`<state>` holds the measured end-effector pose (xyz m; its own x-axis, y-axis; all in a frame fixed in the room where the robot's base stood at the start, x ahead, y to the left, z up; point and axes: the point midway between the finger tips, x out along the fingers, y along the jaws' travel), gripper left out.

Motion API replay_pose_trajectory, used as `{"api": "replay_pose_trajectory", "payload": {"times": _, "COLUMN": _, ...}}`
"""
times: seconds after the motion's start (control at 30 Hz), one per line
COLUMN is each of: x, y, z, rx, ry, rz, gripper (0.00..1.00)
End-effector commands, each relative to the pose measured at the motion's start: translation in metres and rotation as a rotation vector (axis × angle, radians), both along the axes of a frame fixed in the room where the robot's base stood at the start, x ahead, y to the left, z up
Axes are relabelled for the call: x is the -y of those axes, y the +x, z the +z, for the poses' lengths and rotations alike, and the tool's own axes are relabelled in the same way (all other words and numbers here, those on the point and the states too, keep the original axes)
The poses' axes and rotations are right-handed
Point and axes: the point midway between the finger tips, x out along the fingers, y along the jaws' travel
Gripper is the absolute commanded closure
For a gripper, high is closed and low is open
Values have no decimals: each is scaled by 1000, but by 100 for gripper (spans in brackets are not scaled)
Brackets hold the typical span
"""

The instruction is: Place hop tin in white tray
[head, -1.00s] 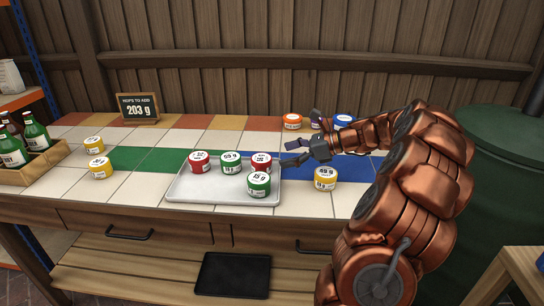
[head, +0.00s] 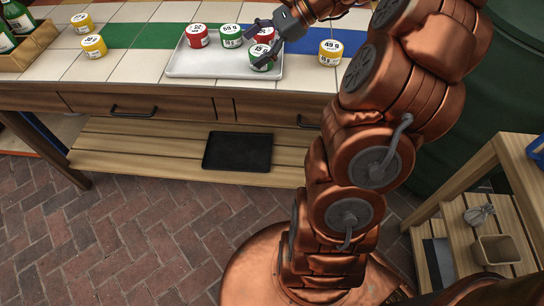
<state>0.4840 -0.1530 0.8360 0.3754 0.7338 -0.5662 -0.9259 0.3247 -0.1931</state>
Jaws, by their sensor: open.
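The white tray (head: 205,67) lies on the tiled counter at top centre. It holds two red-lidded tins, one at left (head: 197,36) and one at right (head: 265,33), and two green-lidded tins, one behind (head: 230,36) and one in front (head: 260,63). My gripper (head: 257,42) is open and empty, its fingers over the right part of the tray near the front green tin. Whether it touches a tin I cannot tell. A yellow tin (head: 330,52) stands on the tiles right of the tray.
Two more yellow tins, a near one (head: 93,46) and a far one (head: 81,23), stand left of the tray. A bottle crate (head: 30,48) is at far left. A black tray (head: 238,151) lies on the lower shelf. A wooden side shelf (head: 520,200) stands at right.

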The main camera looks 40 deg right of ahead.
Motion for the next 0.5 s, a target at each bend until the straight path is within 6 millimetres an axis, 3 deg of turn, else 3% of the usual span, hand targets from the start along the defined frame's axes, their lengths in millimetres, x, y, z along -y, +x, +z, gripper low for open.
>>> {"api": "replay_pose_trajectory", "payload": {"times": 0.03, "x": -27, "y": -7, "z": -2, "rx": 9, "ry": -46, "rz": 81, "gripper": 12}}
{"api": "replay_pose_trajectory", "payload": {"times": 0.2, "x": -100, "y": -46, "z": -17, "rx": 56, "ry": -219, "rz": 378, "gripper": 12}}
{"api": "replay_pose_trajectory", "payload": {"times": 0.3, "x": -134, "y": -77, "z": -27, "rx": 89, "ry": -317, "rz": 562, "gripper": 12}}
{"api": "replay_pose_trajectory", "payload": {"times": 0.5, "x": -172, "y": -143, "z": -50, "rx": 160, "ry": -501, "rz": 925, "gripper": 12}}
